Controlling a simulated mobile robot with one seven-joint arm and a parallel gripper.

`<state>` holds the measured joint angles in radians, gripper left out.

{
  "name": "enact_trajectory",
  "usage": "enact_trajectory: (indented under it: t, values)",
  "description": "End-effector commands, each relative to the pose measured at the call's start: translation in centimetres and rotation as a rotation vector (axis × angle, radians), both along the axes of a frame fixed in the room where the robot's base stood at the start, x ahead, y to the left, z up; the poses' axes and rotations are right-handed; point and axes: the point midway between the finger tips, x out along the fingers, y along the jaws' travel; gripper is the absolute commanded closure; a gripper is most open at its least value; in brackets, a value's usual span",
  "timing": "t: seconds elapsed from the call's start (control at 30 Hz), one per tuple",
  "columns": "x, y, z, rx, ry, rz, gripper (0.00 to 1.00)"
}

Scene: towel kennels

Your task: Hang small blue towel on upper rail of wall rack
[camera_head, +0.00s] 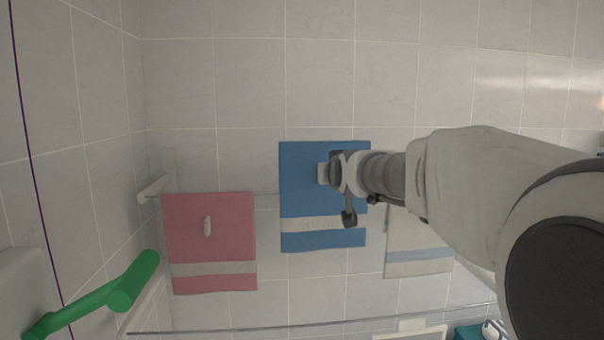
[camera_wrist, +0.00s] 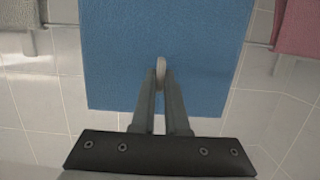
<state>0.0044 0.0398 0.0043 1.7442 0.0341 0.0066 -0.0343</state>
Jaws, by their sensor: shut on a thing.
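The blue towel (camera_head: 300,185) has a pale stripe near its bottom and hangs flat and upright. My gripper (camera_head: 324,173) is in front of it, shut on the white grip on its face. The wrist view shows the fingers (camera_wrist: 160,90) closed on that white grip (camera_wrist: 160,68), with the blue cloth (camera_wrist: 115,60) filling the middle. The upper rail (camera_head: 268,194) of the wall rack runs behind the towel. The towel's top edge is above the rail line in the head view. I cannot tell whether the towel touches the rail.
A pink towel (camera_head: 190,225) hangs on the upper rail to the left, and a pale towel (camera_head: 418,262) with a grey-blue stripe to the right, partly behind my arm. A lower rail (camera_head: 250,328) crosses below. A green bar (camera_head: 100,296) is at the lower left.

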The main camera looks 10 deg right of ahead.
Motion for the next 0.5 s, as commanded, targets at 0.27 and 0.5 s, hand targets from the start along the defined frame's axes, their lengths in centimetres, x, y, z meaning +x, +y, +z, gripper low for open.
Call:
enact_trajectory:
  t: [0.27, 0.5]
  values:
    - [0.0, 0.0, -1.7, 0.000, -0.001, 0.000, 1.00]
    - [0.0, 0.0, -2.9, 0.000, -0.001, 0.000, 1.00]
